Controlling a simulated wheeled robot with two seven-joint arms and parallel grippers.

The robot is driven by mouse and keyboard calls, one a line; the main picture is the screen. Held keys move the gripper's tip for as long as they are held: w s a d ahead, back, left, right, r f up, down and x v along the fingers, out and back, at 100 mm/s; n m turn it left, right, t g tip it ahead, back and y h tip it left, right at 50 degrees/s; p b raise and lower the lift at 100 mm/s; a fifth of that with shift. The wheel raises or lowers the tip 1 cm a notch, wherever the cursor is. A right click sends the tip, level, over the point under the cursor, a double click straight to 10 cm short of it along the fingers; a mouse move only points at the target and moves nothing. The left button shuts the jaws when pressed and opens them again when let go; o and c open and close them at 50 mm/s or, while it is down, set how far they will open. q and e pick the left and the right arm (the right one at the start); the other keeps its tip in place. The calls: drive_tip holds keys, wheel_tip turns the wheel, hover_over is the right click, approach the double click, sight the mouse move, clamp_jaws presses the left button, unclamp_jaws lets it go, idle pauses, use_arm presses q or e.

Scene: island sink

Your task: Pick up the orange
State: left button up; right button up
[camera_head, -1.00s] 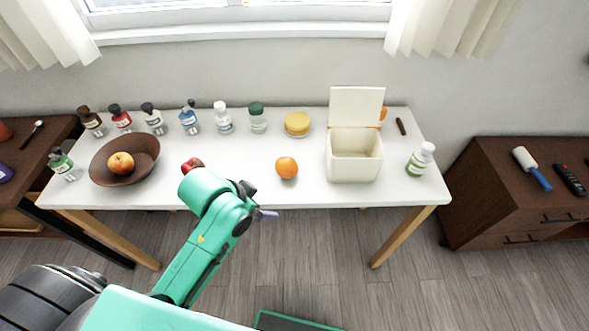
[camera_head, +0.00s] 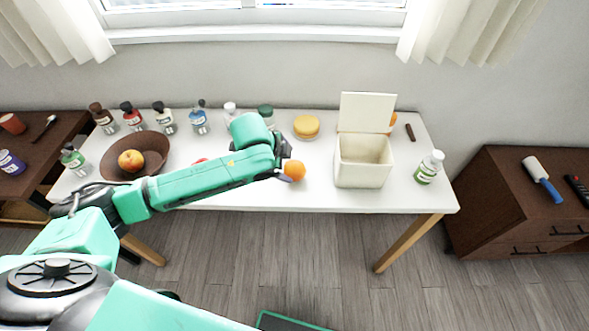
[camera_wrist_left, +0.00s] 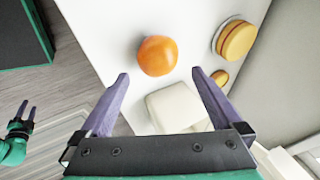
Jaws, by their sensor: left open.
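The orange (camera_head: 296,171) lies on the white table (camera_head: 250,196), left of the cream box with a raised lid (camera_head: 362,170). In the left wrist view the orange (camera_wrist_left: 157,56) is just beyond the fingertips, roughly centred between them. My left gripper (camera_wrist_left: 160,76) is open and empty, with its two purple fingers spread apart. In the head view my left gripper (camera_head: 284,170) is right beside the orange, mostly hidden by its own arm. My right gripper (camera_wrist_left: 24,113) shows small at the left edge of the wrist view, its fingers apart, away from the table.
A brown bowl (camera_head: 154,143) with a fruit (camera_head: 131,160) stands at the left. Several bottles line the back. A round yellow thing (camera_head: 306,126) sits behind the orange. A green-labelled bottle (camera_head: 429,167) stands at the right. An orange-coloured thing (camera_head: 393,118) is partly hidden behind the box.

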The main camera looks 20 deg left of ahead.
sight(292, 168)
use_arm(q)
drive_tip(key=p+x, duration=0.1)
drive_tip(key=x, duration=0.5)
drive_tip(key=shift+f, duration=0.4)
drive_tip(key=shift+r, duration=0.1)
drive_tip(key=c, duration=1.3)
drive_tip(key=shift+c, duration=0.2)
wheel_tip(292, 168, up, 20)
drive_tip(key=b, duration=0.1)
